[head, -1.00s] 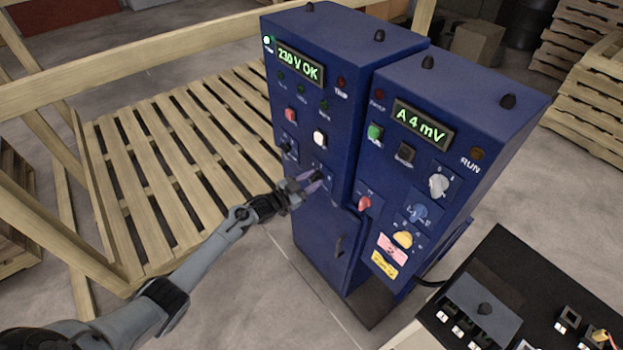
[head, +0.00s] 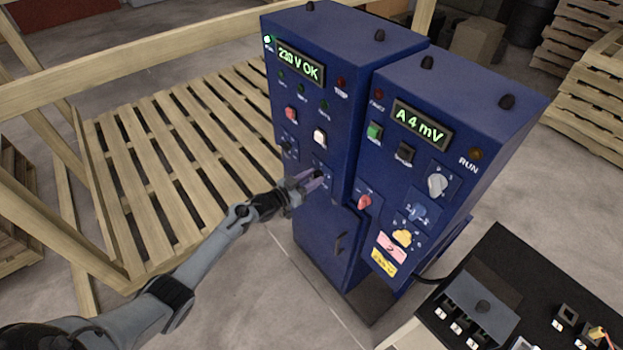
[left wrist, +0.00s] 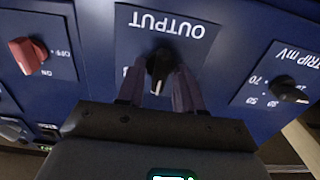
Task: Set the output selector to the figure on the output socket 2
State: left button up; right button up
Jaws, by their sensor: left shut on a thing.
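The output selector is a black knob (left wrist: 158,66) on a blue panel marked OUTPUT, upside down in the left wrist view. My left gripper (left wrist: 157,82) has one finger on each side of the knob and is shut on it. In the head view the left gripper (head: 314,180) reaches the lower part of the left blue cabinet (head: 330,130). Most of the selector's figures are hidden behind the fingers, so its setting cannot be read. I cannot make out output socket 2 or its figure. My right gripper is not in view.
A red switch (left wrist: 28,54) and a black TRIP mV knob (left wrist: 288,92) flank the selector. The right cabinet (head: 455,130) carries more knobs and a display reading A 4 mV. A black-topped bench (head: 500,250) stands at lower right. A wooden pallet (head: 180,170) lies left.

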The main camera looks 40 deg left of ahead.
pick_arm(q)
jog(key=o, duration=0.7)
jog(key=shift+s+a, duration=0.2)
jog(key=shift+s, duration=0.5)
jog(key=p+v, duration=0.1)
jog(key=v, duration=0.8)
jog(key=shift+s, duration=0.2)
